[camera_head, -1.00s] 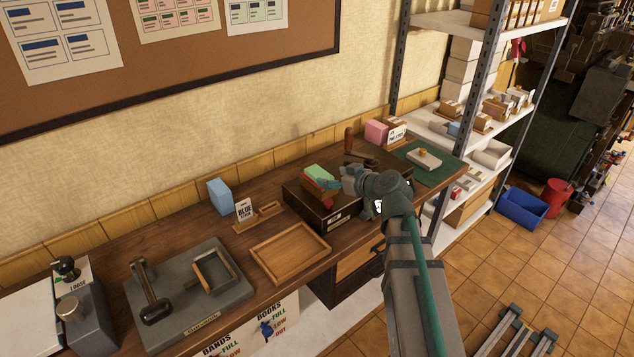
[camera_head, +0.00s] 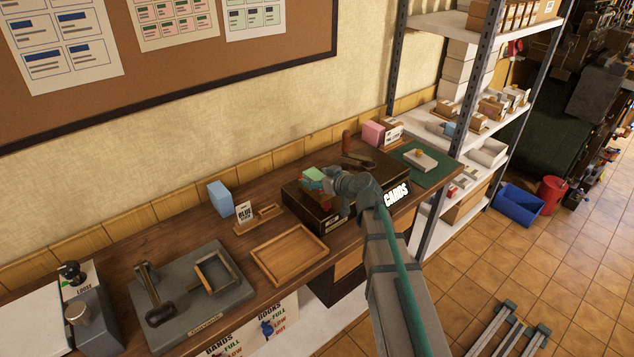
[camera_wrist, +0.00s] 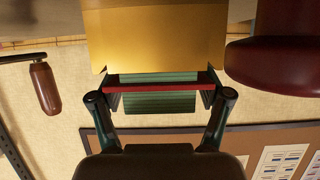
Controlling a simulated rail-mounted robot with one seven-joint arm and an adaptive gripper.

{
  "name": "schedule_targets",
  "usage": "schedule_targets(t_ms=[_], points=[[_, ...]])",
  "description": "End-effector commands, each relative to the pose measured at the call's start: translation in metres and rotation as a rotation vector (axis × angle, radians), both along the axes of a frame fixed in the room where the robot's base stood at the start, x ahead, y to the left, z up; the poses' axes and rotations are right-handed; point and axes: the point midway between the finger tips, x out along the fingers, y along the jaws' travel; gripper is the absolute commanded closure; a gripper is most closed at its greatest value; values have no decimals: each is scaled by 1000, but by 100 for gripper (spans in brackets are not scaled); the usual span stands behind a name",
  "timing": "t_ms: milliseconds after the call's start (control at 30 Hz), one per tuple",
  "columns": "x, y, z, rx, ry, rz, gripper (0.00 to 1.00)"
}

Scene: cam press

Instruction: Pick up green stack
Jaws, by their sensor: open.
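The green stack (camera_head: 314,174) lies on top of the dark box marked CARDS on the bench, partly hidden by my gripper (camera_head: 327,191) in the head view. In the wrist view my gripper (camera_wrist: 160,97) is open, with one finger on each side of the green stack (camera_wrist: 160,103). A thin red strip crosses the green between the fingertips; I cannot tell whether it is a band or another layer. A broad yellow surface (camera_wrist: 155,38) is close beyond the fingertips. Whether the fingers touch the stack cannot be told.
A dark red rounded thing (camera_wrist: 270,62) is close beside the gripper in the wrist view. An empty wooden tray (camera_head: 290,254) and a blue block (camera_head: 220,198) are left of the box. A green mat (camera_head: 432,167) and pink block (camera_head: 373,133) are to the right.

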Motion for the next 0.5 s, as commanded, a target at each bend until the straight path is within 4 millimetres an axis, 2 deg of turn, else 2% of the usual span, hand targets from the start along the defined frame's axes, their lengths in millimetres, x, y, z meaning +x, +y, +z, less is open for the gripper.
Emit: schedule_targets(t_ms=[67, 500], points=[[0, 0, 0, 0, 0, 0, 23], [0, 0, 1, 1, -1, 0, 95]])
